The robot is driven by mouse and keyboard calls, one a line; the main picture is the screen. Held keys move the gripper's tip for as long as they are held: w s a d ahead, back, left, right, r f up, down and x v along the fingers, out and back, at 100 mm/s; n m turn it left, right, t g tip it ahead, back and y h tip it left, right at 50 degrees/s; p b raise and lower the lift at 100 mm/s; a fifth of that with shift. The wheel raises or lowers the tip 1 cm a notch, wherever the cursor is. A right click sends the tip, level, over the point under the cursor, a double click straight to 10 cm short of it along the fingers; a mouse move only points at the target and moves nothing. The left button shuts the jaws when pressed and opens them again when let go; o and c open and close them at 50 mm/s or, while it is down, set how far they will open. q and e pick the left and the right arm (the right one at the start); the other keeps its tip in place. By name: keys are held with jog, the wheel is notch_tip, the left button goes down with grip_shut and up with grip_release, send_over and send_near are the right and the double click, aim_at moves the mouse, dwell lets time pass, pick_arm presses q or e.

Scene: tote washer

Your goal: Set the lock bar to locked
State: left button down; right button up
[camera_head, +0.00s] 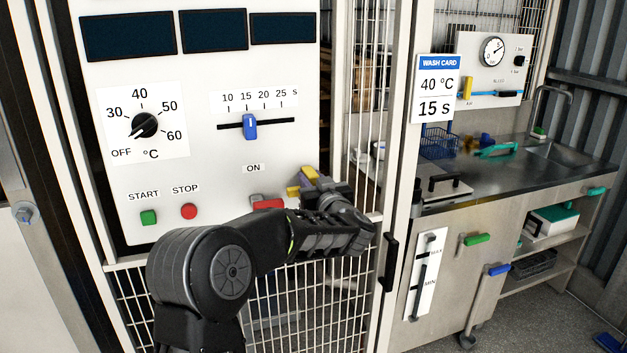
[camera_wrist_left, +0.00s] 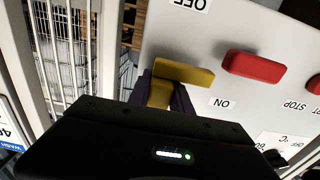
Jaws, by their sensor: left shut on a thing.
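A yellow bar (camera_head: 308,173), which I take to be the lock bar, is at the right edge of the white control panel (camera_head: 230,165), beside a red switch handle (camera_head: 268,203). My left gripper (camera_head: 312,187) reaches it from the right and partly covers it. In the left wrist view the yellow bar (camera_wrist_left: 184,73) runs between the fingers of my left gripper (camera_wrist_left: 165,92), which is shut on it. The red handle (camera_wrist_left: 253,67) lies beside it, between the OFF and ON labels. I see no lock marking. My right gripper is not in view.
The panel also carries a dial (camera_head: 145,125), a blue slider (camera_head: 250,127), a green START button (camera_head: 148,217) and a red STOP button (camera_head: 189,211). A post with a wash card (camera_head: 437,88) and a black door handle (camera_head: 391,262) stand close right of my gripper.

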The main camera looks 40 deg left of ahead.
pick_arm(q)
jog(key=s+a, duration=0.2)
jog(key=s, duration=0.1)
jog(key=shift+s+a+b, duration=0.2)
jog(key=shift+s+b, duration=0.1)
jog(key=c, duration=1.2)
grip_release()
jog(key=shift+a, duration=0.1)
jog(key=shift+o, duration=0.2)
jog(key=b+v, duration=0.1)
jog(key=v, duration=0.7)
